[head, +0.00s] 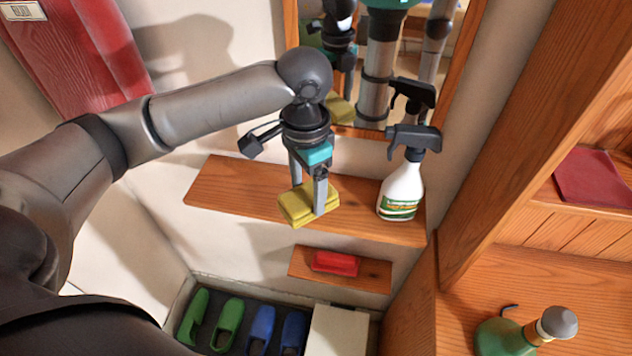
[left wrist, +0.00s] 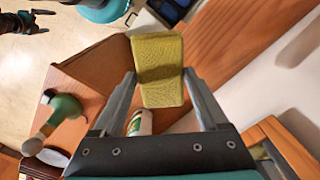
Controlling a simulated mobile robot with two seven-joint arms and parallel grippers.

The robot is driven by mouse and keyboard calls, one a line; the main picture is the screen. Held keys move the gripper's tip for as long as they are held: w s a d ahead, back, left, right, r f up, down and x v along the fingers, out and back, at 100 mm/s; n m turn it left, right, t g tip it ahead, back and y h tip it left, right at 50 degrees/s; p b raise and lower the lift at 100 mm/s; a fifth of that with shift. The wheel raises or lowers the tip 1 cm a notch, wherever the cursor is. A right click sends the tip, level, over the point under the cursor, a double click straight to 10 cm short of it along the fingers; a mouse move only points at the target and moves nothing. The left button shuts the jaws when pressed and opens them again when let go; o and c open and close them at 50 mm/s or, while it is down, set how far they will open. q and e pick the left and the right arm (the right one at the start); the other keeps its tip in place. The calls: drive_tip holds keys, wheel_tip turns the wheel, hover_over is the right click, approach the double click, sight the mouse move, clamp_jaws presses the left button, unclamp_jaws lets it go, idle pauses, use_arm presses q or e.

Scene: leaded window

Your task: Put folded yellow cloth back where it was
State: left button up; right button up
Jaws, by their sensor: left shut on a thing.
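The folded yellow cloth (head: 297,207) is between the fingers of my left gripper (head: 307,185) in the head view. The left gripper is shut on it, with one finger on its near face. The cloth shows over the front part of the upper wooden shelf (head: 235,192); I cannot tell whether it touches the board. In the left wrist view the cloth (left wrist: 158,55) sticks out beyond the fingertips (left wrist: 158,85). A dark claw-like part at that view's top left corner may be my right gripper (left wrist: 28,22); its jaws are too small to read.
A white spray bottle (head: 401,189) with a black trigger stands on the shelf right of the cloth. A mirror hangs behind. A lower small shelf holds a red block (head: 335,263). Green and blue shoes (head: 229,322) lie below. A green bottle (head: 505,337) is at the lower right.

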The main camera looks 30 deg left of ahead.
use_arm(q)
drive_tip(key=w+a, duration=0.2)
drive_tip(key=w, duration=0.5)
drive_tip(key=f, duration=0.6)
drive_tip(key=shift+s+d+f, duration=0.15)
drive_tip(key=shift+s+f, duration=0.1)
drive_tip(key=shift+f, duration=0.05)
drive_tip(key=shift+w+f, duration=0.25)
drive_tip(key=o, duration=1.2)
drive_tip(key=shift+o, duration=0.2)
wheel_tip(320, 180, up, 12)
